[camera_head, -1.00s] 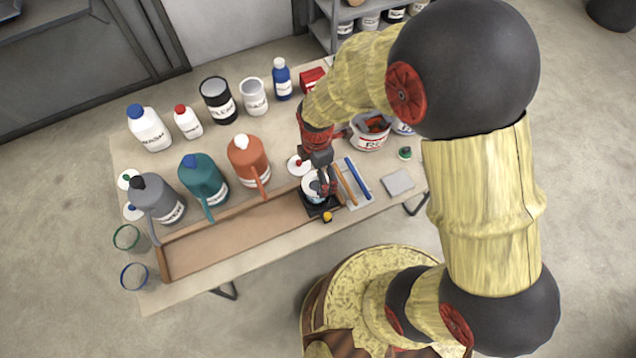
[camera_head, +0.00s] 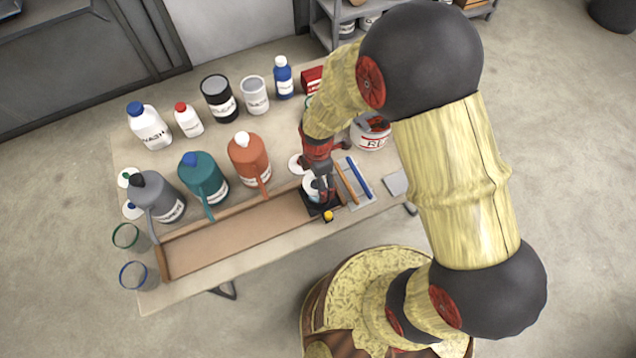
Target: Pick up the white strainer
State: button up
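A small white round vessel (camera_head: 311,186) sits on a black square base (camera_head: 308,205) at the right end of the wooden tray. It may be the white strainer, but it is too small and too covered to tell. My gripper (camera_head: 325,195) points down at its right side and hides part of it. I cannot tell whether the fingers touch it or how far apart they are. A white disc (camera_head: 295,163) lies just behind it on the table.
A wooden tray (camera_head: 225,236) runs along the table front. Orange (camera_head: 248,158), teal (camera_head: 203,178) and grey (camera_head: 158,200) jugs stand behind it. Blue and orange sticks (camera_head: 358,178) lie close on the gripper's right. A white tub (camera_head: 370,135) stands behind them.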

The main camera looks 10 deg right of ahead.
jog(key=c, duration=0.6)
jog(key=shift+c, duration=1.1)
